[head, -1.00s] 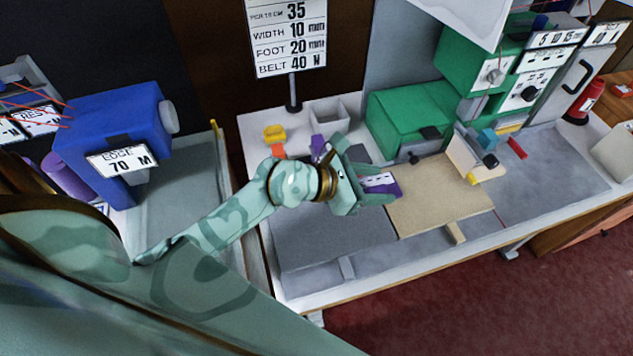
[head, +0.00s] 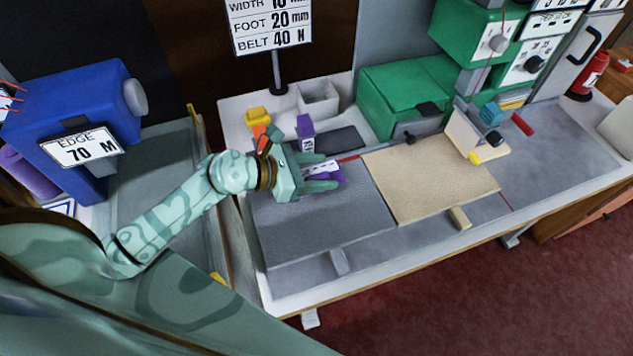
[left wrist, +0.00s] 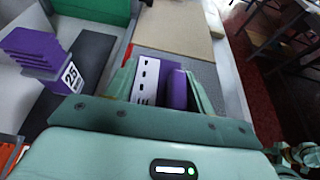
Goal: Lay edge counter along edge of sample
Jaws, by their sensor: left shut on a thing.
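My left gripper (head: 330,178) is shut on a purple piece with a white, black-marked face (head: 322,168), which I take to be the edge counter. It also shows between the fingers in the left wrist view (left wrist: 150,80). The beige sample (head: 430,180) lies flat to the right of the gripper, and in the left wrist view it is ahead (left wrist: 172,30). The counter is over the grey panel (head: 320,225), a little apart from the sample's left edge. I cannot tell whether it touches the panel.
Another purple block (head: 306,132), labelled 25 in the left wrist view (left wrist: 70,78), stands behind the gripper, beside a dark flat pad (head: 340,139). A green machine (head: 405,95) stands behind the sample. A blue machine (head: 75,120) is at left. The grey panel's front is clear.

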